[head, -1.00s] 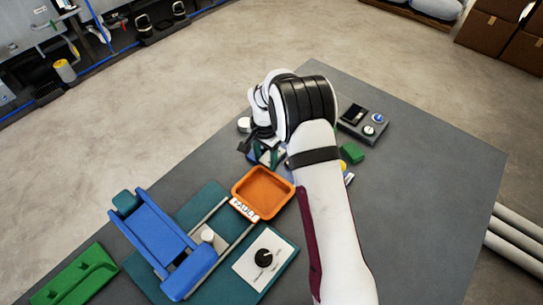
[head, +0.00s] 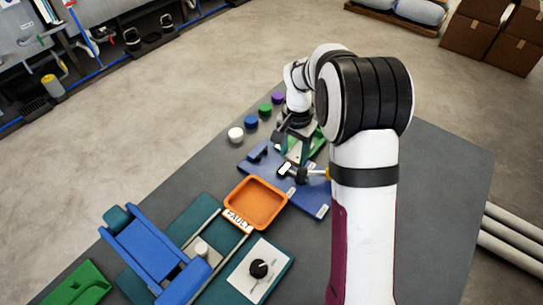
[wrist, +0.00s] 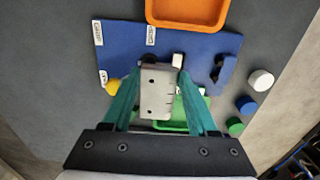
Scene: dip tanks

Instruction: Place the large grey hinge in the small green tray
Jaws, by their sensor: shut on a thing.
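The large grey hinge (wrist: 155,92), a metal plate with several small holes, is between the teal fingers of my gripper (wrist: 160,78) in the wrist view. My gripper is shut on it and holds it over the small green tray (wrist: 192,108). The hinge covers part of the tray, and whether they touch cannot be told. In the head view my gripper (head: 304,155) is at the far part of the table, with the green tray (head: 318,142) partly hidden behind it.
An orange tray (head: 284,206) marked FAULT is nearer. Several round coloured caps (head: 250,121) line the left table edge. A blue fixture (head: 150,245) stands nearer left.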

